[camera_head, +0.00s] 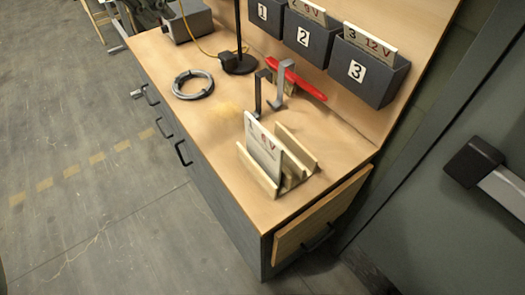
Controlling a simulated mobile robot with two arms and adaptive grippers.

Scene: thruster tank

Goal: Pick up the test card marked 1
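A white test card (264,147) stands upright, slightly tilted, in a wooden slotted rack (258,176) near the front right of the bench. It reads "6 V" in red; the small mark at its top left is too blurred to read surely. Another card (308,9), marked 2, stands in the wall bin labelled 2 (309,42). A card marked 3 and "12 V" (370,42) stands in the bin labelled 3 (368,74). Neither of my grippers is in view.
The bin labelled 1 (265,14) shows no card. Upright brackets (258,92) and a red-handled tool (305,83) stand behind the rack. A cable coil (193,85) and lamp base (238,63) lie farther back. Bench front-left is clear. A drawer (322,218) sits below.

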